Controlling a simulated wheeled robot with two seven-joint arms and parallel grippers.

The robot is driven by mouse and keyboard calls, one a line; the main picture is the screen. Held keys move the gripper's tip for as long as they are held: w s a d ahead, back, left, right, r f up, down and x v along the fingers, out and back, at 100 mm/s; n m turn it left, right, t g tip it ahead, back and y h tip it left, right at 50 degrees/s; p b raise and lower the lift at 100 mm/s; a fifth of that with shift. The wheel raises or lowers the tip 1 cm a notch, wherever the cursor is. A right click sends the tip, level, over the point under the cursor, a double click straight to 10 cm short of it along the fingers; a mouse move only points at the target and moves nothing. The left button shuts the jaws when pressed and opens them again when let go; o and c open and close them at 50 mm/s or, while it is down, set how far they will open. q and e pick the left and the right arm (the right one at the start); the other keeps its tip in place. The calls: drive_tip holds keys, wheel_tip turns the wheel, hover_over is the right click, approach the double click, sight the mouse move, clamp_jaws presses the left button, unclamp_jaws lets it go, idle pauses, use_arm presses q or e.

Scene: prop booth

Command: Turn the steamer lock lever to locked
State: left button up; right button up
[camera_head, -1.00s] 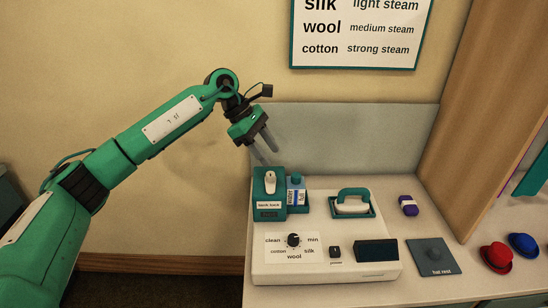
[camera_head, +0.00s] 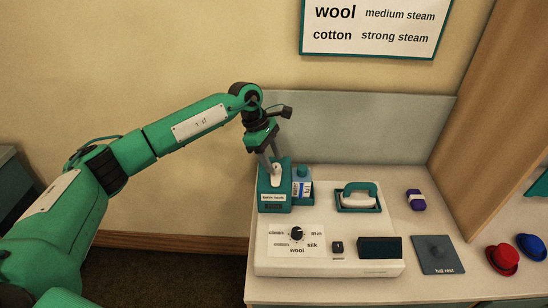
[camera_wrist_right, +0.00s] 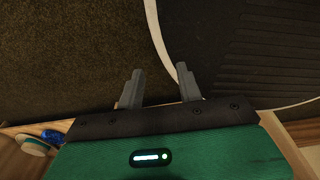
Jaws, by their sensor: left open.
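The lock lever is a small white handle (camera_head: 276,172) on top of a teal box labelled "tank lock" (camera_head: 274,198), at the back left of the steamer base (camera_head: 340,258). My left gripper (camera_head: 270,160) is open and points down, its grey fingers right at the lever. In the head view the fingers overlap the lever, and I cannot tell whether they touch it. My right gripper (camera_wrist_right: 160,72) shows only in the right wrist view, with its fingers apart and nothing between them.
A blue water bottle (camera_head: 302,184) stands close right of the lock box. A grey panel (camera_head: 360,125) backs the counter.

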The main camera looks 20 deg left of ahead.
use_arm(q)
drive_tip(key=shift+d+f, duration=0.25)
drive_tip(key=shift+f, duration=0.55)
drive_tip(key=c, duration=1)
use_arm(e)
drive_tip(key=shift+s+r, duration=0.1)
drive_tip(key=shift+s, duration=0.6)
